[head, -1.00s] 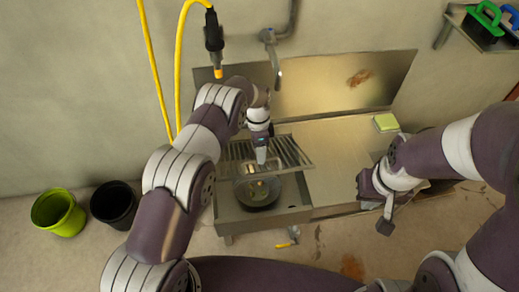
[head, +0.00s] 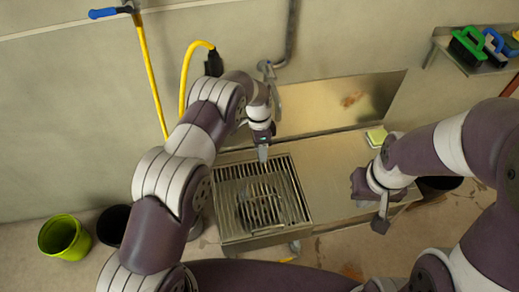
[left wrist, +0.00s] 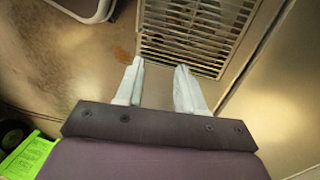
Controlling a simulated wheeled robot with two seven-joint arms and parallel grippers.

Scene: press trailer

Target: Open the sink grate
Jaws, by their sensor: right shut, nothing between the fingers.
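The sink grate (head: 285,190), a slatted metal panel, lies over the sink (head: 236,238) and looks flat in the head view. A dark round thing shows faintly through its bars. My left gripper (head: 263,153) is at the grate's back edge, pointing down. In the left wrist view the left gripper (left wrist: 159,67) has its fingers apart with nothing between them, and the grate (left wrist: 195,40) is beyond the fingertips. I cannot tell whether they touch it. My right gripper (head: 381,225) is shut and empty, in front of the counter at the right.
A steel counter (head: 335,170) with a yellow-green sponge (head: 376,136) is right of the sink. A faucet (head: 277,95) and yellow hose (head: 185,75) are behind. A lime bucket (head: 62,238) and black bucket (head: 112,225) stand left. Brushes (head: 468,48) sit on a shelf upper right.

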